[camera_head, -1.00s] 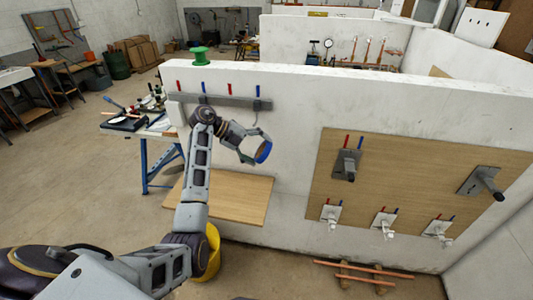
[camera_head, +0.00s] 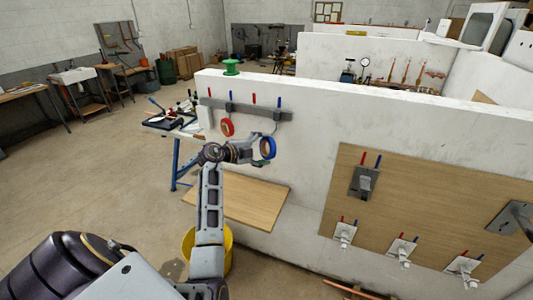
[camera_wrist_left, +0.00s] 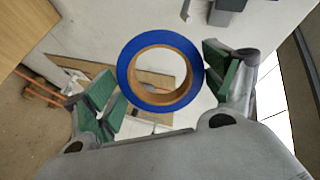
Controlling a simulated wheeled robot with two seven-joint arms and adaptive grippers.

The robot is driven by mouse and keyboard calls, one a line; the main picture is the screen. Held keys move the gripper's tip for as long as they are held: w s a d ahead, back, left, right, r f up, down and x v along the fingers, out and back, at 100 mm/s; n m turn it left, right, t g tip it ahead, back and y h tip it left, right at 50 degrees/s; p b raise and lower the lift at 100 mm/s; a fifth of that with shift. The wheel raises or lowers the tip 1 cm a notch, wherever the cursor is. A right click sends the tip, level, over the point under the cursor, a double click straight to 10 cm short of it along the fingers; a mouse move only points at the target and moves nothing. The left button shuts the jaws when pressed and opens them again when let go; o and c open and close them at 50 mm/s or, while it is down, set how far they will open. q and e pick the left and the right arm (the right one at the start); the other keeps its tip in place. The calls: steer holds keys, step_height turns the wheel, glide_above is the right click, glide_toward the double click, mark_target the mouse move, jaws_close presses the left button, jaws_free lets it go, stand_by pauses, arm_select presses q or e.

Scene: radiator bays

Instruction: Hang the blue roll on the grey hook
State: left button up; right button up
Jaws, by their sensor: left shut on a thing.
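The blue roll (camera_head: 268,147), a blue ring with a tan core, is held in my left gripper (camera_head: 258,149) in front of the white wall. In the left wrist view the blue roll (camera_wrist_left: 125,70) sits between the green finger pads of my left gripper (camera_wrist_left: 160,88). The grey hook (camera_head: 279,119) hangs from the right part of the grey rail; the roll is just below it and apart from it. In the left wrist view, part of a grey fitting (camera_wrist_left: 225,12) shows at the top edge. My right gripper is out of view.
A red roll (camera_head: 227,127) hangs on the grey rail (camera_head: 245,109) left of the blue roll. A green spool (camera_head: 231,67) stands on the wall top. A wooden shelf (camera_head: 245,200) and a yellow bucket (camera_head: 228,240) are below. A board with fittings (camera_head: 410,200) is at right.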

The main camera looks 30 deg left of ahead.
arm_select(q)
steer(key=shift+w+a+r+n+t+y, duration=0.15)
steer(key=shift+a+n+t+y, duration=0.2)
steer(key=shift+t, duration=0.4)
steer(key=shift+w+a+r+n+t+y, duration=0.15)
steer(key=shift+a+n+t, duration=0.3)
steer(key=shift+t, duration=0.3)
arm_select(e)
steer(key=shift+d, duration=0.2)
arm_select(q)
steer(key=shift+s+d, duration=0.1)
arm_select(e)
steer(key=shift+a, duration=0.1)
